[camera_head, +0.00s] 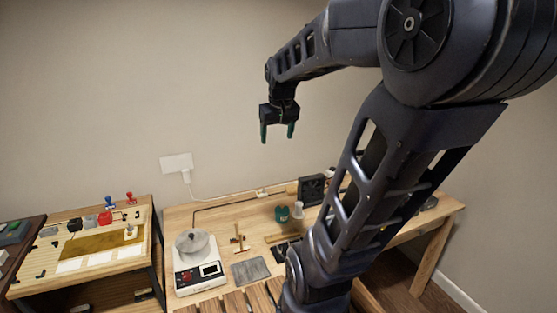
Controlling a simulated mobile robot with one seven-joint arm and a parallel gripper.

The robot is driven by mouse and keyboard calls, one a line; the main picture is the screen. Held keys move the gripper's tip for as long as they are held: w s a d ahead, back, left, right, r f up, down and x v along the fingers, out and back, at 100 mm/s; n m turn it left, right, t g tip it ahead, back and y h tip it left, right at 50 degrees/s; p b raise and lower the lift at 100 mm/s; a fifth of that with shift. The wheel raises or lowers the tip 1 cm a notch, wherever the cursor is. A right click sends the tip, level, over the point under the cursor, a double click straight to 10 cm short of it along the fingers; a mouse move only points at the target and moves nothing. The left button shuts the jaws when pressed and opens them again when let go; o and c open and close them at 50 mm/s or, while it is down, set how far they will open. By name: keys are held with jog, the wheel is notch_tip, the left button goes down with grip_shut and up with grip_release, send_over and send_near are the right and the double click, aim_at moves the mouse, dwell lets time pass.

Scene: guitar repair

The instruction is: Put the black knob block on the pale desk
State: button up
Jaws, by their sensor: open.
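My gripper (277,134) hangs open and empty in the air in front of the bare wall, its two green-tipped fingers pointing down. It is well above the work surfaces and touches nothing. A small black block (74,224) sits on the left wooden table (139,222), beside a grey block and a red block; it looks like the black knob block, but its knob is too small to make out. A larger pale wooden desk (212,226) stands to the right. Both tops are pale wood, so I cannot tell for sure which is the named desk.
The larger desk holds a white scale (200,281) with a grey pot (192,241), a grey plate (250,271), a green cup (282,213) and a black box (312,189). My arm hides much of its right half. Some bare wood shows behind the pot.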

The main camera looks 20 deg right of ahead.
jog(key=s+a+f, duration=0.3)
jog(key=s+a, duration=0.1)
jog(key=s, duration=0.6)
jog(key=shift+s+t+y, duration=0.3)
jog(key=shift+s+t, duration=0.1)
